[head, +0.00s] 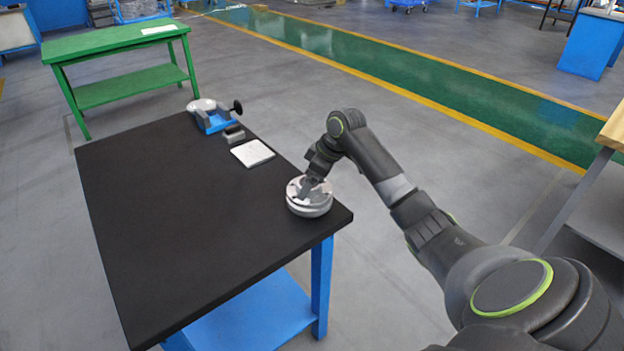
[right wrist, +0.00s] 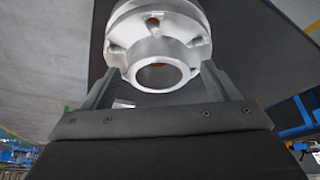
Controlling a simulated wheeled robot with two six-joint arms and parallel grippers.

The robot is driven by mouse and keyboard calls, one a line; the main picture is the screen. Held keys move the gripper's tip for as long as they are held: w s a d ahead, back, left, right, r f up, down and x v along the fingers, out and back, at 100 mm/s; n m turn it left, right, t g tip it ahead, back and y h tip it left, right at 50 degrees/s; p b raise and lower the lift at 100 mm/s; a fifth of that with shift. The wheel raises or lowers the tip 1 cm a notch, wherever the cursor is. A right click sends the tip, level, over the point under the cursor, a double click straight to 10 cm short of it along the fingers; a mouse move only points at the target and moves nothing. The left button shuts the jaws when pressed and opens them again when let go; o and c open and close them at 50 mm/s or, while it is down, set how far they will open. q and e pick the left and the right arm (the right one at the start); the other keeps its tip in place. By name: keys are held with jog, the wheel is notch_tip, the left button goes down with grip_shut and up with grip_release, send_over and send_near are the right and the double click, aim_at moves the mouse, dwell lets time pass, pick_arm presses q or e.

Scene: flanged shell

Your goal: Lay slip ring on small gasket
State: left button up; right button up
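A pale metal flanged ring with a raised hub and bolt holes, apparently the slip ring (right wrist: 118,28), fills the top of the right wrist view. In the head view, a round stack of pale metal (head: 309,205) stands near the table's right corner; its layers are hard to separate. My right gripper (right wrist: 158,78) is over it, its fingers on either side of the hub; it also shows in the head view (head: 313,183). Whether the fingers press on the hub is unclear. Orange-brown shows inside the bore; I cannot tell whether this is the small gasket. My left gripper is out of view.
The black-topped table (head: 185,215) is mostly bare. A white square plate (head: 252,153), a small grey block (head: 234,133) and a blue fixture with a dark knob (head: 211,120) stand at its far end. A green table (head: 120,40) stands behind.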

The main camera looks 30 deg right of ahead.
jog(key=v, duration=1.2)
jog(key=shift+d, duration=0.15)
dwell(0.3)
